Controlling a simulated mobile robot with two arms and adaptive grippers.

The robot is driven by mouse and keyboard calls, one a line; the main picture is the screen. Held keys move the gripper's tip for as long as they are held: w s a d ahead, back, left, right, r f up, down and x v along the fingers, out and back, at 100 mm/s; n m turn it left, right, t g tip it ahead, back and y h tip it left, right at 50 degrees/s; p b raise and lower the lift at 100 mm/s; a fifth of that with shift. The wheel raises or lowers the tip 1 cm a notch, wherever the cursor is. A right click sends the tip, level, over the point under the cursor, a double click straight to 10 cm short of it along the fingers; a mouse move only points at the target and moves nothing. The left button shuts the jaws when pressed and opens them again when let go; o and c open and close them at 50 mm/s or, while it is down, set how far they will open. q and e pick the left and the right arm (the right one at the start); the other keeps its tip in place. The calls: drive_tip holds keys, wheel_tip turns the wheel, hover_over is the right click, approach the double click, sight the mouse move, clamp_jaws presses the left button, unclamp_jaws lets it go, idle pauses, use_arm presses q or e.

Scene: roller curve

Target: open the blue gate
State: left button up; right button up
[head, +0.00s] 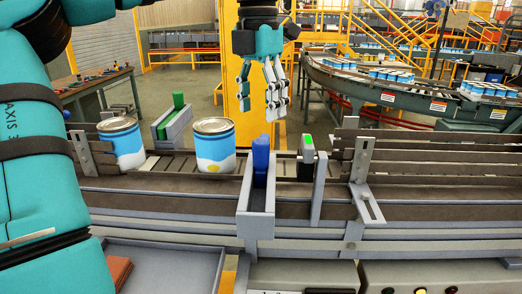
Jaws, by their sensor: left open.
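The blue gate (261,161) is an upright blue piece in a grey channel bracket (256,222) at the near side of the conveyor. Its blue top stands up beside the right-hand can. My left gripper (260,106) hangs from the top of the view, fingers pointing down. It is open and empty, and appears above and beyond the blue gate, apart from it. My right gripper is not in view.
Two blue-and-white cans, one at left (122,143) and one nearer the gate (214,146), stand on the conveyor. A green gate (178,101) stands behind them. A grey post with a green light (308,142) and slatted rails (430,160) lie to the right.

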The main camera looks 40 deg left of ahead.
sight(261, 141)
use_arm(q)
wheel_tip(261, 141, down, 6)
drive_tip(key=shift+r, duration=0.15)
wheel_tip(261, 141, down, 3)
drive_tip(key=shift+f, duration=0.35)
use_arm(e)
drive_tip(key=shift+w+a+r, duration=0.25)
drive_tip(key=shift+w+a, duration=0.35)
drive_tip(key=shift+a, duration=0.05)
use_arm(q)
drive_tip(key=shift+d, duration=0.1)
drive_tip(key=shift+c, duration=0.4)
clamp_jaws()
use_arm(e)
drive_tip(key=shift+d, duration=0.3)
